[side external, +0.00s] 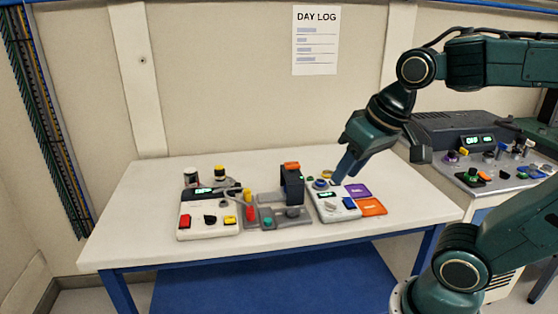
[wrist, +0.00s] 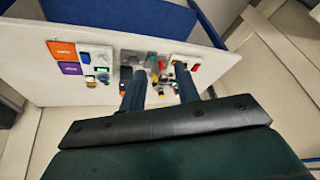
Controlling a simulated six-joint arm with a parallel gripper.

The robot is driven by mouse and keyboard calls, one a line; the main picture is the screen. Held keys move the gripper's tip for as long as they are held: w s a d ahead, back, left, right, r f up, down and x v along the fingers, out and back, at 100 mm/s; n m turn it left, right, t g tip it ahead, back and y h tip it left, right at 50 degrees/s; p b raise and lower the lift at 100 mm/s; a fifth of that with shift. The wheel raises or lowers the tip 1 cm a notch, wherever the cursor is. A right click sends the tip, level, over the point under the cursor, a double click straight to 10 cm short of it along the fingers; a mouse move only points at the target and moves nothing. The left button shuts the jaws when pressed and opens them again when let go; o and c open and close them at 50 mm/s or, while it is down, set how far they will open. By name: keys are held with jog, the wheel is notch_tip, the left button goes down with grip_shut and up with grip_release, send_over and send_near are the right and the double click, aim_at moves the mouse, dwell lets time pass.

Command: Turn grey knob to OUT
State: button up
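My gripper (side external: 347,165) hangs above the right-hand control box (side external: 325,208), its fingers pointing down. In the wrist view my gripper (wrist: 160,92) shows two dark blue fingers spread wide apart with nothing held between them. The right-hand box is white, with a green-lit display, a blue button (side external: 349,203) and a blue-ringed knob (side external: 320,184). A grey round part (side external: 292,212) sits on the grey middle fixture (side external: 270,222); I cannot tell whether it is the grey knob. The OUT marking is too small to read.
The left-hand white box (side external: 208,225) has red, black and yellow controls. A dark upright post with an orange top (side external: 291,166) stands on the middle fixture. Purple (side external: 357,190) and orange (side external: 373,207) cards lie beside the right-hand box. The table's (side external: 150,200) left end is clear.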

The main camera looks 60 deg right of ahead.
jog(key=w+d+m+g, duration=0.2)
jog(key=w+d+m, duration=0.2)
jog(key=w+m, duration=0.3)
jog(key=m+g, duration=0.3)
jog(key=m, duration=1.1)
send_over(292, 208)
notch_tip(292, 208, down, 14)
jog(key=shift+f, duration=0.15)
notch_tip(292, 208, down, 14)
jog(key=shift+r, duration=0.2)
grip_shut()
